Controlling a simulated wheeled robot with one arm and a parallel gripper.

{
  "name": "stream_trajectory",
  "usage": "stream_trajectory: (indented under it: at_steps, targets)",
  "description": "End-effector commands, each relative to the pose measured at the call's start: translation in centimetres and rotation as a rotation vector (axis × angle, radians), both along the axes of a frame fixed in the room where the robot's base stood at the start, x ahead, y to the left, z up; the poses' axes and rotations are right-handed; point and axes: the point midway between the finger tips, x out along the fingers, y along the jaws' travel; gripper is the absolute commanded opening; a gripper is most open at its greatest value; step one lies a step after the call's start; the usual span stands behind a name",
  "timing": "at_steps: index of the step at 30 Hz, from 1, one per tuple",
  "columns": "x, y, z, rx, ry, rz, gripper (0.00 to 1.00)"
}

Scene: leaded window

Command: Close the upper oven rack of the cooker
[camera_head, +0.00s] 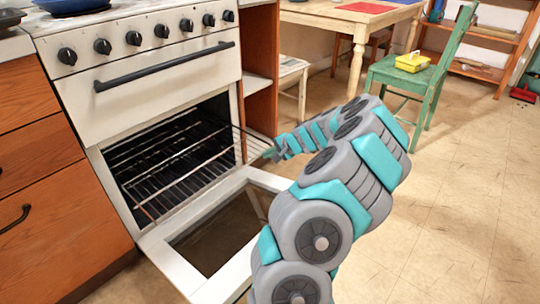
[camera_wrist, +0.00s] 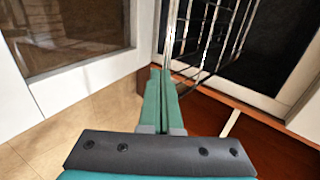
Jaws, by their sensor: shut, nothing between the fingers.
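The white cooker (camera_head: 140,50) stands at the left, its lower oven door (camera_head: 165,255) folded down and open. A wire upper oven rack (camera_head: 196,182) sticks out of the dark oven over the door, its right end reaching toward my gripper. My gripper (camera_head: 270,153) is shut and empty at the rack's right front end. In the wrist view the shut green fingers (camera_wrist: 158,72) point at the rack's wires (camera_wrist: 205,30). The fingertips overlap the rack's edge there; I cannot tell whether they touch it.
More wires show deeper inside the oven. Orange drawers (camera_head: 35,150) flank the cooker at left, and an orange cabinet side (camera_head: 262,70) at right. A green chair (camera_head: 425,75) and a wooden table (camera_head: 350,25) stand behind. The tiled floor (camera_head: 460,200) at right is clear.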

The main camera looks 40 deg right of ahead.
Motion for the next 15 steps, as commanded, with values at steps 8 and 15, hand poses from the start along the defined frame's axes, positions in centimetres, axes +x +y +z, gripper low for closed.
stream_trajectory:
  at_steps: [8,15]
  targets:
    - [0.4,0.0,0.0,-0.001,0.000,0.001,0.00]
    - [3.8,0.3,-0.2,-0.004,0.003,0.002,0.00]
